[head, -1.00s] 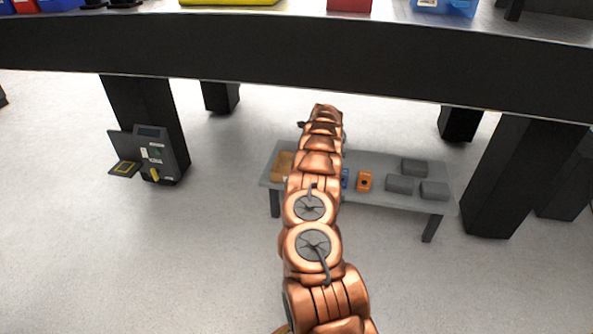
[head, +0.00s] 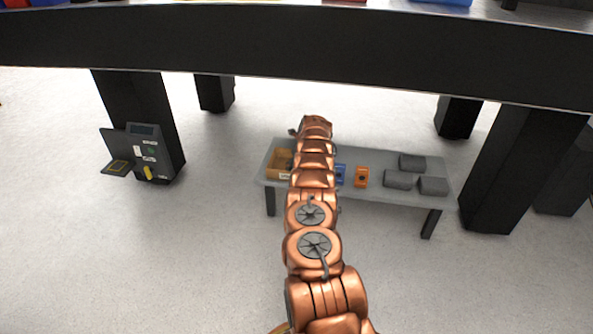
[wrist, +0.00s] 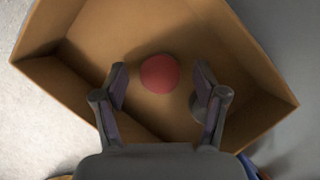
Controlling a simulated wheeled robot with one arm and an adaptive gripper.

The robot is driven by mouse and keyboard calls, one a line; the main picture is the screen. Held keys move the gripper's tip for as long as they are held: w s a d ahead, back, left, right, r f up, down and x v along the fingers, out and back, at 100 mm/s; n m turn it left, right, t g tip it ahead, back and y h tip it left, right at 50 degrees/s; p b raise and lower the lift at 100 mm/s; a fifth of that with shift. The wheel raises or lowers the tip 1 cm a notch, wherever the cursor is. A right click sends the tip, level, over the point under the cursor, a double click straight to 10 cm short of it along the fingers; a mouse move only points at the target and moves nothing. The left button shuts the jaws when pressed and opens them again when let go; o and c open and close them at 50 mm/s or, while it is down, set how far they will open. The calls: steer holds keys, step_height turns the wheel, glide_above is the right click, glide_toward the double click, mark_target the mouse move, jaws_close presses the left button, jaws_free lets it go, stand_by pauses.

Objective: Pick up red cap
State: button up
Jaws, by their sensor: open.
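The red cap (wrist: 160,73) shows in the wrist view as a round red disc on the floor of an open cardboard box (wrist: 95,22). My gripper (wrist: 160,88) is open, with one finger to the left of the cap and one to the right. The fingers look apart from the cap, and I cannot tell how high they are above it. In the head view the box (head: 274,166) sits at the left end of a low grey bench (head: 330,197). My arm covers part of the box there, and the cap and the fingers are hidden.
A blue item (head: 340,175), an orange item (head: 361,177) and grey blocks (head: 398,180) lie on the bench right of the box. A thick black tabletop (head: 300,45) spans above, with dark legs around. A control panel (head: 150,153) is at the left.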

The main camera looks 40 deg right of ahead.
steer(key=c, duration=0.8)
